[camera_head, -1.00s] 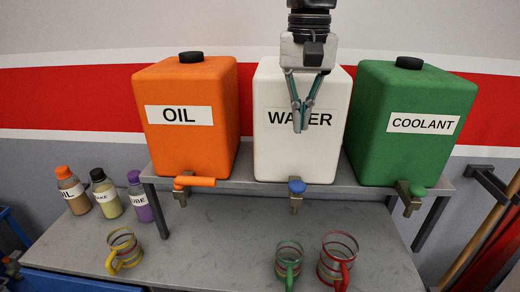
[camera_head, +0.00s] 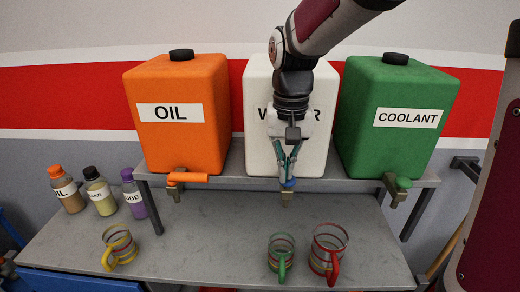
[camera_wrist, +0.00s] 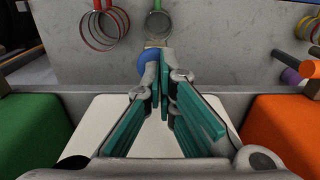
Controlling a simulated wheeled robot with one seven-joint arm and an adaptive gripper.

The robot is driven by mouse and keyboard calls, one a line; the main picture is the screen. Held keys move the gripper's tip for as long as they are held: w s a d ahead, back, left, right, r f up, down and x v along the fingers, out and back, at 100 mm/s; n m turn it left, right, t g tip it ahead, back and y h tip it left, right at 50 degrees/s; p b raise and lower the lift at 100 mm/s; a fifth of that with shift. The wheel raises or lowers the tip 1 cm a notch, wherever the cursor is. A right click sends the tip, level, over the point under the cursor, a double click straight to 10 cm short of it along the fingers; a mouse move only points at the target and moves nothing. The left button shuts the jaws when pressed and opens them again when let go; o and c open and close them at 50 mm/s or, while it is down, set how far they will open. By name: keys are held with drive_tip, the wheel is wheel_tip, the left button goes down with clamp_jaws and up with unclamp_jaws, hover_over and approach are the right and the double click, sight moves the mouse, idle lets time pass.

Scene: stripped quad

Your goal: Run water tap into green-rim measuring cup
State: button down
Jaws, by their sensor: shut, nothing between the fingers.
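The white water tank (camera_head: 262,140) stands on the raised shelf, its label partly covered by my gripper. Its tap has a blue knob (camera_head: 291,184) and a brass spout (camera_head: 287,198). My gripper (camera_head: 288,178) points down in front of the tank, shut and empty, with its fingertips at the blue knob. In the wrist view the blue knob (camera_wrist: 148,64) lies right beside the fingertips (camera_wrist: 162,62); I cannot tell if they touch. The green-rim measuring cup (camera_head: 281,257) stands upright on the bench below the tap; it also shows in the wrist view (camera_wrist: 159,20).
The orange oil tank (camera_head: 180,145) and green coolant tank (camera_head: 390,150) flank the water tank closely. A red-handled cup (camera_head: 328,252) stands right of the green one, a yellow-handled cup (camera_head: 120,245) far left. Several small bottles (camera_head: 97,195) stand at the left.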

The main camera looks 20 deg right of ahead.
drive_tip(key=shift+f, duration=0.95)
drive_tip(key=shift+s+f, duration=0.1)
idle(2.3)
idle(1.2)
drive_tip(key=r+p, duration=0.3)
drive_tip(key=r, duration=0.1)
drive_tip(key=shift+s+r, duration=0.1)
drive_tip(key=shift+s, duration=0.1)
wheel_tip(320, 180, up, 10)
drive_tip(key=b, duration=0.1)
drive_tip(key=shift+w, duration=0.35)
drive_tip(key=shift+s+r, duration=0.1)
drive_tip(key=shift+s, duration=0.05)
